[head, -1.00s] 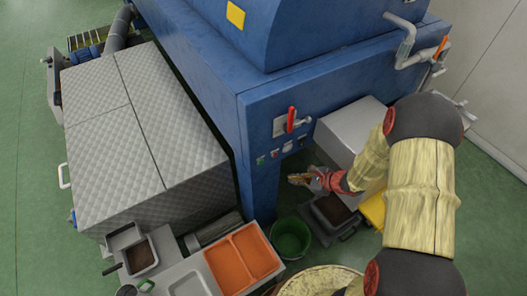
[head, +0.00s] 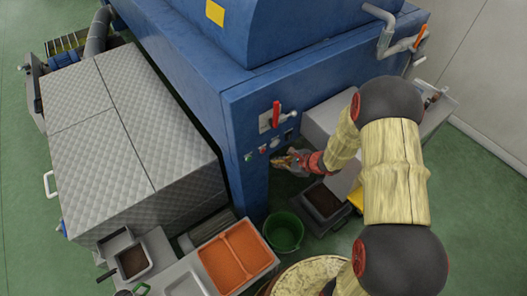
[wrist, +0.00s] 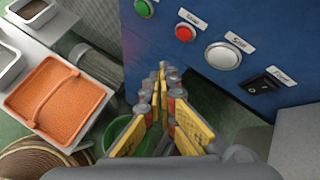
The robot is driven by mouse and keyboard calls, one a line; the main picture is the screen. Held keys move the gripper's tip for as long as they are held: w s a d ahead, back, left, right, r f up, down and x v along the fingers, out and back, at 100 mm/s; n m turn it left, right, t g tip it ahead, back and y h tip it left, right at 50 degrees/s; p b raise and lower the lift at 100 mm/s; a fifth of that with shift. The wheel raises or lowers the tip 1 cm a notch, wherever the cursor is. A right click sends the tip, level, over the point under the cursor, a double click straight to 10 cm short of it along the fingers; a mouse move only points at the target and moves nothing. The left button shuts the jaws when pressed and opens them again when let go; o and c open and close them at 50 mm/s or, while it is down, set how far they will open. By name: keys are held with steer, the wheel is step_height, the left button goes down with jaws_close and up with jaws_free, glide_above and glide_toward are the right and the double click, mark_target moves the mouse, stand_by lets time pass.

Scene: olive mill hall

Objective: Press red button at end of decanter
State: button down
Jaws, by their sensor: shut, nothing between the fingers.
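The blue decanter machine (head: 245,118) has a small control panel on its end face. In the wrist view, a red button (wrist: 185,32) sits on the blue panel between a green button (wrist: 144,8) and a larger white button (wrist: 223,55). A black rocker switch (wrist: 264,82) is further right. My gripper (wrist: 162,68) is shut and empty, its yellow-padded fingers together. The tips point towards the panel, below the red button in the picture and apart from it. In the head view my gripper (head: 276,160) is close to the panel; the red button there is small.
A red-handled lever (head: 276,115) is above the buttons. A green bucket (head: 284,232) stands on the floor below. Orange trays (head: 235,255) and a quilted grey cover (head: 130,140) are to the left. A grey box (head: 325,115) is right of the panel.

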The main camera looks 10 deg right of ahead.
steer(key=shift+w+a+b, duration=0.15)
steer(key=shift+w+a, duration=0.25)
steer(key=shift+w, duration=0.5)
steer(key=shift+w+a+b, duration=0.15)
steer(key=shift+w+a, duration=0.2)
steer(key=shift+w, duration=0.5)
steer(key=shift+w+a, duration=0.2)
steer(key=shift+w, duration=0.15)
steer(key=shift+w+a+b, duration=0.1)
steer(key=shift+w+b, duration=0.25)
steer(key=shift+b, duration=0.05)
stand_by(0.8)
steer(key=shift+s+d, duration=0.3)
steer(key=shift+s, duration=0.45)
steer(key=shift+s, duration=0.1)
steer(key=s, duration=0.1)
steer(key=s+d, duration=0.1)
steer(key=s, duration=0.1)
steer(key=s+d+b, duration=0.1)
steer(key=shift+s, duration=0.2)
stand_by(0.3)
